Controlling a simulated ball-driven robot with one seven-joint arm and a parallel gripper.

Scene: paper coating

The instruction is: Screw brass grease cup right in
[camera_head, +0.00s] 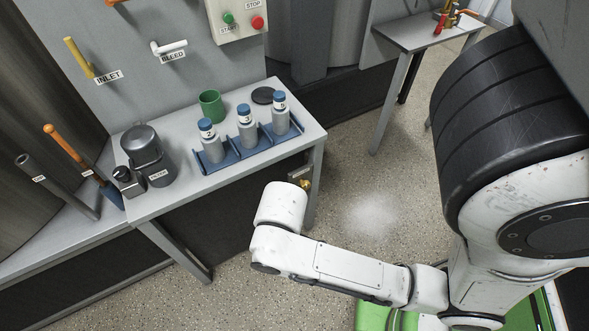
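A small brass piece (305,184), which looks like the grease cup, shows at a grey block (300,172) near the table's right front corner. It is small and partly hidden behind my white arm joint, so I cannot tell how it sits in the block. My arm reaches from the right across the front of the table, and its white rounded joint stands just left of and below the brass piece. My gripper is not visible.
The grey table (235,190) bears a blue rack (250,150) with 3 blue-capped bottles, a green cup (211,105), a black disc (263,96) and a grey canister (146,150). A second table (420,34) stands at the back right. Speckled floor is open between the tables.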

